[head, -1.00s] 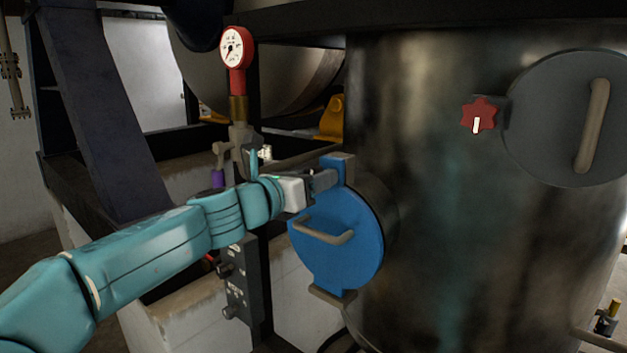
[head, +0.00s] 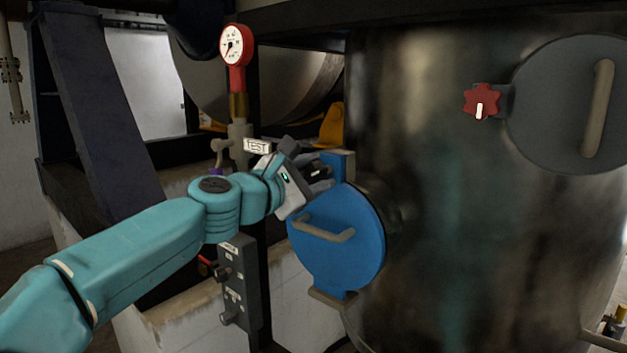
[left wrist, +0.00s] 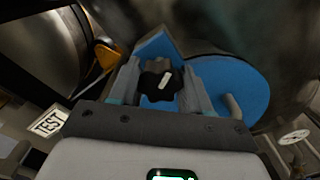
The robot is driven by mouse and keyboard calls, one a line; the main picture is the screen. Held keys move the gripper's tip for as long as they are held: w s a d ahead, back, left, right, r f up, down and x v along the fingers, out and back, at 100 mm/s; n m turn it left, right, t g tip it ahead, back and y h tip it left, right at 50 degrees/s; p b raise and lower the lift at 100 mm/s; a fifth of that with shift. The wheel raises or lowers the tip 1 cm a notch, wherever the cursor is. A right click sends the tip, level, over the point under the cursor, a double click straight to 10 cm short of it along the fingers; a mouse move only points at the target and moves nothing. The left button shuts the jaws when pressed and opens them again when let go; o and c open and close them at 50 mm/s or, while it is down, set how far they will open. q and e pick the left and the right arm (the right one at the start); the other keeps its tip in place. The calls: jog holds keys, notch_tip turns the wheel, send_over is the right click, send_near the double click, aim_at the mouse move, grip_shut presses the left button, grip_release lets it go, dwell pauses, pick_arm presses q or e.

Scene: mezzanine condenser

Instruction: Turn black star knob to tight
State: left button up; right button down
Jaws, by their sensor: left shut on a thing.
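The black star knob (left wrist: 153,88) shows between my gripper's fingers in the left wrist view. It bears a white pointer mark, slanted a little to the right in that view. The knob sits at the top of the blue round cover (head: 345,250), which also shows in the left wrist view (left wrist: 240,82). My left gripper (head: 323,173) reaches the top of the blue cover and is shut on the knob; in the head view the fingers mostly hide the knob. I cannot read any tight marking. My right gripper is not in view.
A red star knob (head: 482,101) sits beside a grey round cover (head: 560,105) on the large metal vessel (head: 450,220). A red pressure gauge (head: 236,46) on a pipe and a TEST tag (head: 257,146) stand close to my left wrist. A grey switch box (head: 238,285) is below my forearm.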

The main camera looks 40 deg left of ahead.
pick_arm(q)
jog(key=m+b, duration=0.2)
jog(key=m, duration=0.4)
jog(key=m+b, duration=0.3)
jog(key=m, duration=0.2)
jog(key=shift+f+m, duration=0.15)
jog(key=shift+m, duration=0.25)
jog(key=m+b, duration=0.3)
jog(key=m, duration=0.3)
jog(key=shift+f, duration=0.15)
jog(key=m+b, duration=0.1)
jog(key=m, duration=0.2)
jog(key=shift+m, duration=0.4)
jog(key=shift+f+m+b, duration=0.1)
jog(key=shift+m+b, duration=0.35)
jog(key=shift+m, duration=0.65)
jog(key=shift+d, duration=0.1)
jog(key=o, duration=1)
jog(key=shift+o, duration=0.2)
jog(key=shift+w, duration=0.1)
